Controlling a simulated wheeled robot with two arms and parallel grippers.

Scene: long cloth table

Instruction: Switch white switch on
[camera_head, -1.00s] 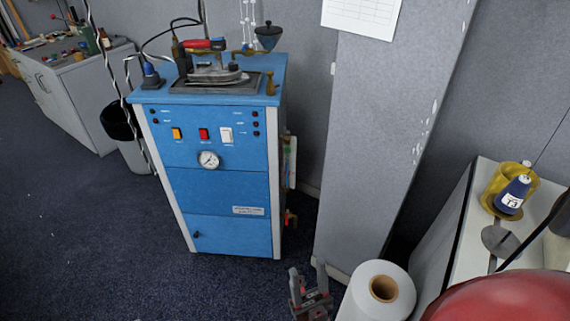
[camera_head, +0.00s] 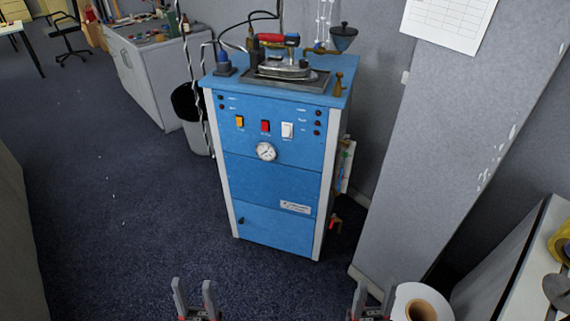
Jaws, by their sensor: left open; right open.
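The white switch (camera_head: 287,130) is on the upper front panel of a blue steam-iron cabinet (camera_head: 270,180), right of a red switch (camera_head: 265,126) and an orange switch (camera_head: 239,121). The picture is too small to tell which way the white switch is tipped. My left gripper (camera_head: 195,300) is open and empty at the bottom of the view, below and in front of the cabinet. My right gripper (camera_head: 373,302) is open and empty at the bottom, right of the cabinet. Both are well apart from the switch.
An iron (camera_head: 284,68) rests on top of the cabinet. A pressure gauge (camera_head: 266,152) sits below the switches. A grey pillar (camera_head: 455,140) stands to the right, with a white roll (camera_head: 436,298) near my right gripper. A bin (camera_head: 188,104) stands behind left. Carpet (camera_head: 120,230) at left is clear.

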